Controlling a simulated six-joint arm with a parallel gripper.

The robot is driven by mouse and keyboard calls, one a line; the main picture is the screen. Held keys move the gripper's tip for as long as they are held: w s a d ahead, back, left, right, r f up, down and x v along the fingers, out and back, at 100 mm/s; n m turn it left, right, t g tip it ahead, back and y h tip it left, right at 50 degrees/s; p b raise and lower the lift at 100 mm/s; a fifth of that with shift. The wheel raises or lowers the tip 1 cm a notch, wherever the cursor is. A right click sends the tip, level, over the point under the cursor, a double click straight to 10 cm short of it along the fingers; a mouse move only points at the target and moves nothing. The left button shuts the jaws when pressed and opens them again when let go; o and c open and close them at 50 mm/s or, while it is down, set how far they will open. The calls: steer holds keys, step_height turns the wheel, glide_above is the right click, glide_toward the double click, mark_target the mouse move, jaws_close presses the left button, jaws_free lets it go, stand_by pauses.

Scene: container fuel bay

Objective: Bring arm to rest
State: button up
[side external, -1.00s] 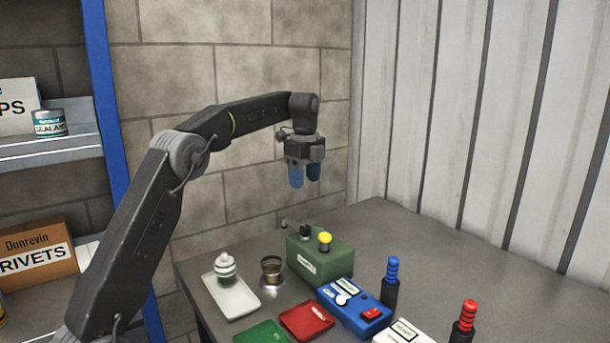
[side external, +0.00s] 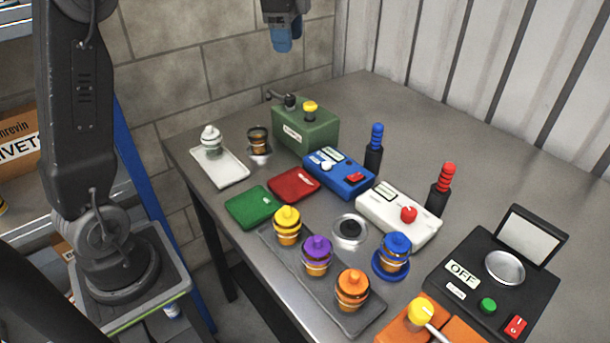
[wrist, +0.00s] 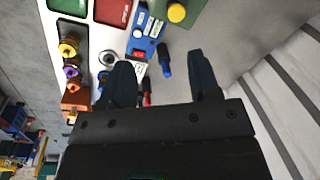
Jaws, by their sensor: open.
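My gripper (side external: 287,38) hangs empty above the far end of the table, at the top edge of the side external view. Its blue fingertips point down and stand clear of everything. In the wrist view its two dark fingers (wrist: 163,82) are spread apart with nothing between them. My arm's lower link rises at the left of the side external view. The upper part of the arm is out of the picture.
The grey table (side external: 420,130) holds a green box (side external: 308,133), a blue box (side external: 340,175), a white box (side external: 398,215), a white tray (side external: 222,168), several capped canisters on a grey tray (side external: 322,290) and a black scale-like device (side external: 460,290). The table's back is bare.

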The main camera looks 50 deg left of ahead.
steer(key=s+d+n+t, duration=0.2)
steer(key=s+d+n, duration=0.3)
steer(key=s+d, duration=0.55)
steer(key=s+d+f+n+t, duration=0.2)
steer(key=s+f+n, duration=0.4)
steer(key=s+f, duration=0.3)
steer(key=s+d, duration=0.1)
steer(key=s, duration=0.3)
steer(key=shift+s+f, duration=0.15)
steer(key=shift+s, duration=0.2)
